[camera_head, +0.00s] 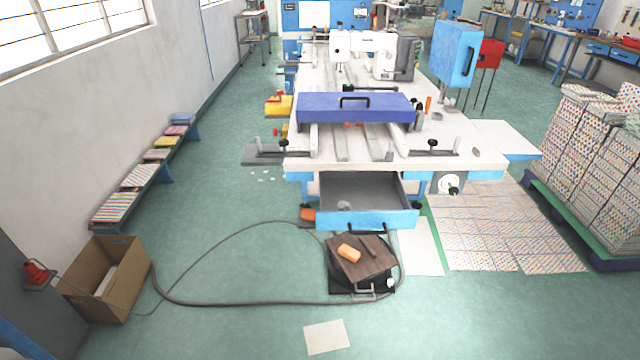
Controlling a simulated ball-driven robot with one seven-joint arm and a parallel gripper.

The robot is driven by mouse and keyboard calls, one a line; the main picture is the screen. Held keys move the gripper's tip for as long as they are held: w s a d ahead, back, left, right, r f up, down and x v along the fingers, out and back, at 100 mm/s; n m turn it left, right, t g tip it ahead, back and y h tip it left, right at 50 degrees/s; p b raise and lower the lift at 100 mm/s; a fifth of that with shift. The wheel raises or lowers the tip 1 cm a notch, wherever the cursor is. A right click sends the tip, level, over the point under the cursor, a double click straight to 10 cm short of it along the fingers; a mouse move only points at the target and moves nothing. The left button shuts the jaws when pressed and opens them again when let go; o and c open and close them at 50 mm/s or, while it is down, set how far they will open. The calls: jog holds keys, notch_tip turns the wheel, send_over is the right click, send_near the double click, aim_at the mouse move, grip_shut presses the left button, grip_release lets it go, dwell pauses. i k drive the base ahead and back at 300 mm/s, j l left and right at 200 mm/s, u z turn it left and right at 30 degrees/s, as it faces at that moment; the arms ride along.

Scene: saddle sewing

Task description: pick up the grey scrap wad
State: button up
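A small grey crumpled lump (344,205), which looks like the grey scrap wad, lies in the open drawer (395,190) under the front of the white machine table. It is near the drawer's front wall, left of the middle. The drawer has a grey inside and a blue front with a dark handle. Another small grey-brown lump (476,152) lies on the table top near its right front corner; it is too small to tell what it is. My gripper is not in view.
Green floor at left centre is open.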

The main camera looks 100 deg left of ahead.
aim_at(343, 205)
jog(key=u, duration=2.45)
jog(key=i+u, duration=0.35)
jog(key=i, duration=0.9)
